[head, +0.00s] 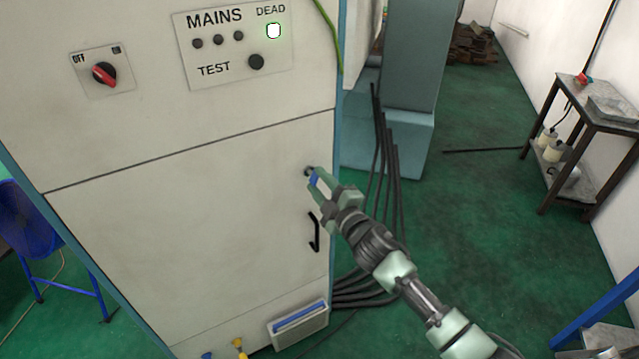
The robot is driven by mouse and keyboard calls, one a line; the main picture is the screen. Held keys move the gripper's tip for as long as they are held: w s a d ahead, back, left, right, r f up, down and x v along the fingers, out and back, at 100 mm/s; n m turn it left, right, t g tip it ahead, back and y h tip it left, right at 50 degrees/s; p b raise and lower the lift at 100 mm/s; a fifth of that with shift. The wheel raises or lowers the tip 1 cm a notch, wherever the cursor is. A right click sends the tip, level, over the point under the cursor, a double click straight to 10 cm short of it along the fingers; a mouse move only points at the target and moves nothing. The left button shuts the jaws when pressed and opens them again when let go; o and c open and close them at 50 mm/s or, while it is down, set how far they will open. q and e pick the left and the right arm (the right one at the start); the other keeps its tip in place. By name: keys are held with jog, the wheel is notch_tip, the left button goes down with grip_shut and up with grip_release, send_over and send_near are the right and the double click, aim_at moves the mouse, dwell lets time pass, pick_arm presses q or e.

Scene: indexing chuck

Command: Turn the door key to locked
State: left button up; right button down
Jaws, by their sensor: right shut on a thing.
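The cream cabinet door (190,220) fills the left half of the head view and is closed. My right gripper (313,178) reaches in from the lower right to the door's right side. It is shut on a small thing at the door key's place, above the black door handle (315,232). The key itself is mostly hidden by the fingers, so its angle cannot be told. A blue patch shows between the fingers. My left gripper is not in view.
Above the door are a red rotary switch (104,73) near the OFF mark and a MAINS panel (235,45) with its DEAD lamp (274,31) lit. Black cables (385,170) hang right of the cabinet. A work table (590,110) stands far right. Green floor (480,200) lies between.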

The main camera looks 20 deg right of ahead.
jog(key=n, duration=0.4)
jog(key=shift+n, duration=0.4)
dwell(0.4)
jog(key=c, duration=0.9)
grip_release()
jog(key=s, duration=0.2)
jog(key=s+d+b, duration=0.1)
jog(key=s, duration=0.4)
jog(key=shift+s+d, duration=0.2)
jog(key=shift+s, duration=0.15)
